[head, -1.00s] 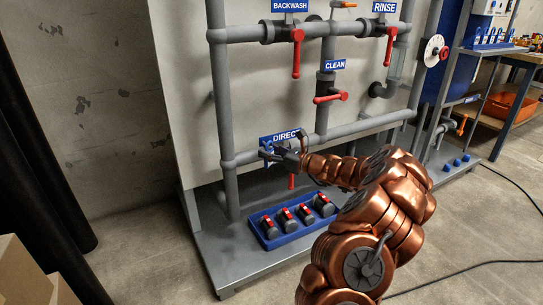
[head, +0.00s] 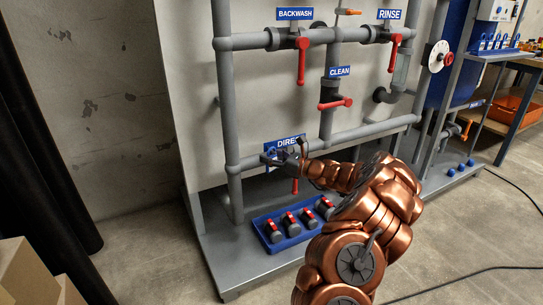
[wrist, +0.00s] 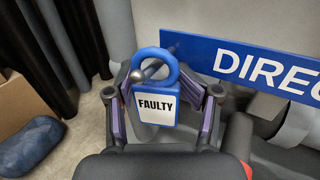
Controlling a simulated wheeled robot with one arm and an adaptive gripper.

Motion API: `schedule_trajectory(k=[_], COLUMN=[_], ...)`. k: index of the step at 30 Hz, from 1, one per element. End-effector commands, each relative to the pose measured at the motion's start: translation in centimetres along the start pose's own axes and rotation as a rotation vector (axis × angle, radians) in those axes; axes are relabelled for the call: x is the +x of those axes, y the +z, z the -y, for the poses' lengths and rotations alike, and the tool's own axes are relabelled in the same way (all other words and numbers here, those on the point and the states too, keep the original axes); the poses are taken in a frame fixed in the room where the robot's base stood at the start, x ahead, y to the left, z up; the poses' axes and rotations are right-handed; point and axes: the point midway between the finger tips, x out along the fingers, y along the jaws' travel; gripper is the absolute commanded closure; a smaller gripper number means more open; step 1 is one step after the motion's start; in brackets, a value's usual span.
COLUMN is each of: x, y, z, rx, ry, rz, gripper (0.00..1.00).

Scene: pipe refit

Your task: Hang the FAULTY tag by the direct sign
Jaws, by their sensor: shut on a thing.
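The FAULTY tag (wrist: 156,106), a white label in a blue frame with a blue ring on top, is upright between the fingers of my gripper (wrist: 163,100) in the wrist view. My gripper is shut on it. A grey pin with a ball end (wrist: 137,75) shows at the ring; I cannot tell whether it passes fully through. The blue DIRECT sign (wrist: 265,68) is just right of the ring. In the head view my gripper (head: 280,158) is in front of the sign (head: 287,141) and covers part of it; the tag is hard to make out there.
Grey pipes (head: 226,120) frame the sign. A red-handled valve (head: 295,185) hangs below it. A blue tray (head: 268,240) with several red-and-grey parts is on the rig's base. The CLEAN valve's red handle (head: 335,104) is above right. Open floor lies in front.

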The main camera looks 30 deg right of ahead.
Motion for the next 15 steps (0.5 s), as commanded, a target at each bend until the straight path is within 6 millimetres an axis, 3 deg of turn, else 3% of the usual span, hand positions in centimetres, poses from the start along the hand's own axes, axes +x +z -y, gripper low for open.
schedule_trajectory(k=[11,12,15], x=[0.17,0.17,0.1], y=[-0.19,-0.19,-0.16], z=[-0.2,-0.2,-0.14], rx=[0.001,0.001,0.001], ry=[0.005,0.004,0.003], rz=[-0.004,-0.004,-0.003], gripper=[1.0,0.45,0.34])
